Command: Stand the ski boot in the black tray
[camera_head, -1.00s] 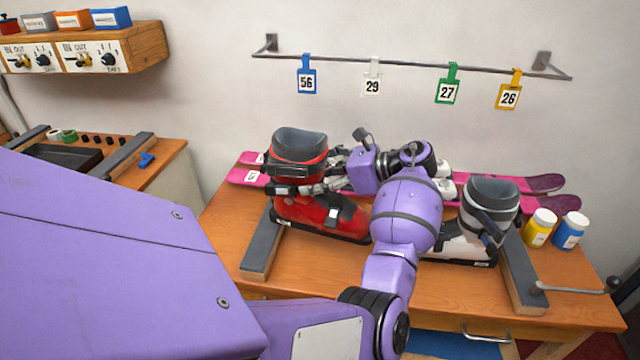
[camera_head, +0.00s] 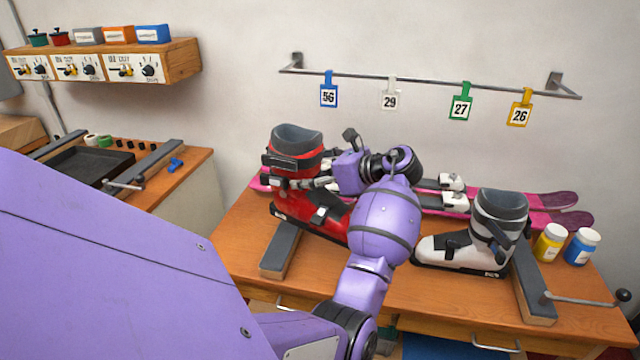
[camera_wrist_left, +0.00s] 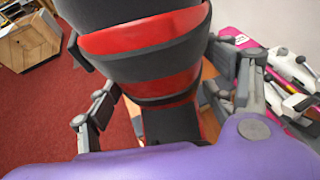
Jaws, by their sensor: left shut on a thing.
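The red ski boot (camera_head: 322,209), with a dark grey cuff, is upright above the left part of the wooden bench and slightly raised. My left gripper (camera_head: 305,184) is shut around its shaft. The purple arm hides part of the boot's toe. In the left wrist view, the boot (camera_wrist_left: 150,65) fills the middle between the two fingers. The black tray (camera_head: 90,168) lies empty on the lower wooden bench at the left, well apart from the boot. My right gripper is out of view.
A white and grey boot (camera_head: 447,249) stands at the bench's right, near a grey bar (camera_head: 531,285). Another grey bar (camera_head: 279,250) is below the red boot. Pink skis (camera_head: 545,203) lie behind. A crank handle (camera_head: 126,186) and blue clip (camera_head: 175,164) are beside the tray.

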